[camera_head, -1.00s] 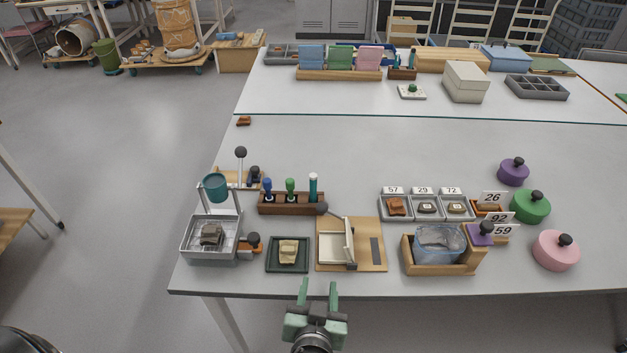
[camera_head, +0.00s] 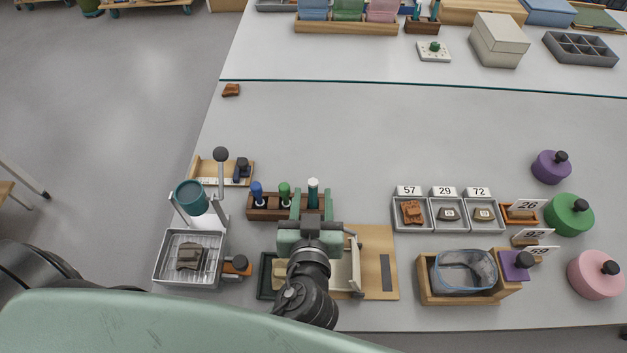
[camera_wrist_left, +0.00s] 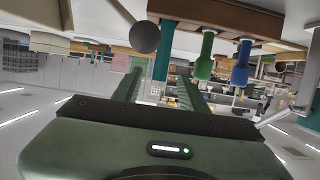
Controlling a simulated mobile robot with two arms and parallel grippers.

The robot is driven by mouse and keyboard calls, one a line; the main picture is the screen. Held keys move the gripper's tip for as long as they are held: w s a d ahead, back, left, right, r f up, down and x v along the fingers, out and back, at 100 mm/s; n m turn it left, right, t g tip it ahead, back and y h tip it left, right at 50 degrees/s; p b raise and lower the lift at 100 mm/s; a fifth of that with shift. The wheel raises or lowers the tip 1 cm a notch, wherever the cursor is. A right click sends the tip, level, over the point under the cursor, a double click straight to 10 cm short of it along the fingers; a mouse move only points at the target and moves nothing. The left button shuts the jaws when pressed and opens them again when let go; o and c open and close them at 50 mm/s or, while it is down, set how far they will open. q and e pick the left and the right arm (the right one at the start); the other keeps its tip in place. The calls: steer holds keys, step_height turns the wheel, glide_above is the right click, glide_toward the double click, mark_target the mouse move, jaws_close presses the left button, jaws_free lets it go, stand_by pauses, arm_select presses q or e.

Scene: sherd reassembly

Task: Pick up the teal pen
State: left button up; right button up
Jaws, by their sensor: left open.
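The teal pen (camera_head: 313,192), teal with a pale top, stands upright in the brown wooden holder (camera_head: 265,208), at its right end. In the left wrist view, which is upside down, the teal pen (camera_wrist_left: 162,62) shows between the two fingers, with its pale end pointing down in the picture. My left gripper (camera_head: 312,206) is open, one green finger on each side of the pen in the head view. I cannot tell whether either finger touches it. The pen's lower part is hidden by the gripper. My right gripper is not in view.
A blue-handled tool (camera_head: 257,192) and a green-handled one (camera_head: 284,194) stand left of the pen in the same holder. A dark round knob (camera_wrist_left: 145,37) is close by. The wooden board (camera_head: 379,244) lies partly under my gripper. The table behind the holder is clear.

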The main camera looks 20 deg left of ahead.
arm_select(q)
steer(key=shift+w+a, duration=0.1)
steer(key=shift+w, duration=0.35)
steer(key=shift+p+x, duration=0.5)
steer(key=shift+x, duration=0.4)
steer(key=p+x, duration=0.1)
steer(key=x, duration=0.2)
steer(key=shift+w+a, duration=0.1)
steer(key=shift+w, duration=0.25)
steer(key=shift+w+a+f, duration=0.1)
steer(key=shift+w+f, duration=0.05)
steer(key=shift+w, duration=0.1)
jaws_close()
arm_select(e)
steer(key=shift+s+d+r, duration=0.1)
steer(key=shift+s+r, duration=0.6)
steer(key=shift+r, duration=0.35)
